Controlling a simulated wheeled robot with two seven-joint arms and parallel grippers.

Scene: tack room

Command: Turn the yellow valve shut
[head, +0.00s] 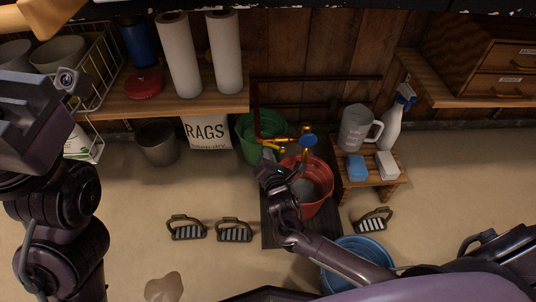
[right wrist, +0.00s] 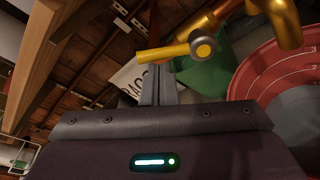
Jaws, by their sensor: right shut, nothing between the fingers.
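The yellow valve (head: 276,148) is on the brass tap above the red bucket (head: 318,173) in the head view. In the right wrist view its yellow lever (right wrist: 172,52) lies sideways across the picture, left of its round hub. My right gripper (head: 267,157) is shut and empty, just below the valve. In the right wrist view its fingers (right wrist: 155,85) end close under the lever; I cannot tell whether they touch it. A blue knob (head: 308,140) sits on the tap to the right. My left gripper (head: 35,110) is at the far left, with its fingers not discernible.
A green bucket (head: 248,148) stands behind the tap on the left. A slatted stool (head: 375,180) with a blue and a white block is to the right. A blue bucket (head: 355,248) and several stirrups (head: 234,232) are on the floor.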

